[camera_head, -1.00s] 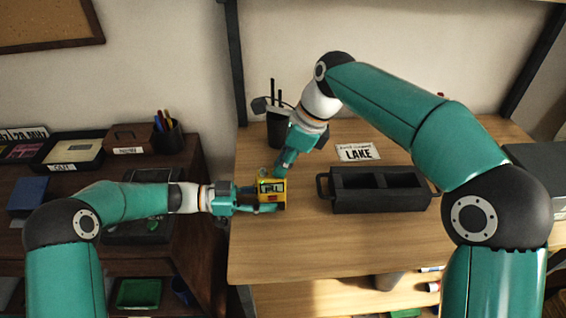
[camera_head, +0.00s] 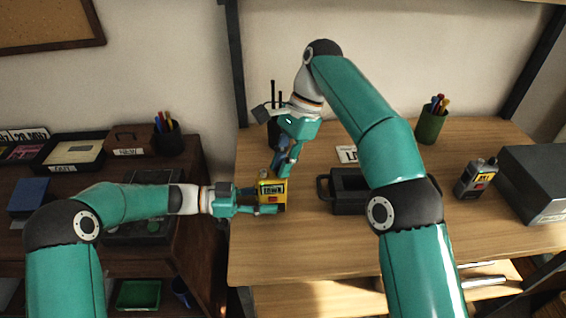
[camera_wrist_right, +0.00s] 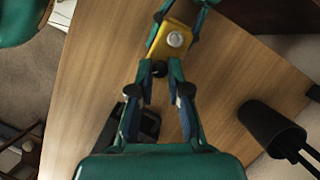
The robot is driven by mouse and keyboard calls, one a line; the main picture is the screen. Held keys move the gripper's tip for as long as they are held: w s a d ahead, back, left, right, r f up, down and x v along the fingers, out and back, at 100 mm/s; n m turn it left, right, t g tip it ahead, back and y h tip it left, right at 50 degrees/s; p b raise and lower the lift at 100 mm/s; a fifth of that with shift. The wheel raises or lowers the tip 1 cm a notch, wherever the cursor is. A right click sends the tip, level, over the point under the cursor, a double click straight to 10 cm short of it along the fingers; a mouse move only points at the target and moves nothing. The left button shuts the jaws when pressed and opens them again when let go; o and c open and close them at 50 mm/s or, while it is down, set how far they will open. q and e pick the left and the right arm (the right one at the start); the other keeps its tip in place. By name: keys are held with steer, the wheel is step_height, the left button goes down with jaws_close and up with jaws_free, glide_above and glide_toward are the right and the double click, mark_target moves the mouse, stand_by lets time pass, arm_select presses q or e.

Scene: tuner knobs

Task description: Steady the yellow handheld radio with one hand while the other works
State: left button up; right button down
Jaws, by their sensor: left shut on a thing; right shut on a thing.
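The yellow handheld radio (camera_head: 271,190) stands near the left end of the wooden table, its small display and front facing the head camera. My left gripper (camera_head: 264,206) is shut on its body from the left. My right gripper (camera_head: 281,168) reaches down to its top from above. In the right wrist view, the radio (camera_wrist_right: 158,48) has a silver knob (camera_wrist_right: 175,39) on its top. A black round knob (camera_wrist_right: 159,68) sits between my right fingertips, which are shut on it. The display text is too small to read surely.
A black tray with handles (camera_head: 345,199) stands right of the radio, partly behind my right arm. A grey radio (camera_head: 476,180), a green pen cup (camera_head: 431,125) and a grey box (camera_head: 538,185) stand at the right. The front-left table is clear.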

steer(key=shift+n, duration=0.3)
steer(key=c, duration=1.1)
jaws_free()
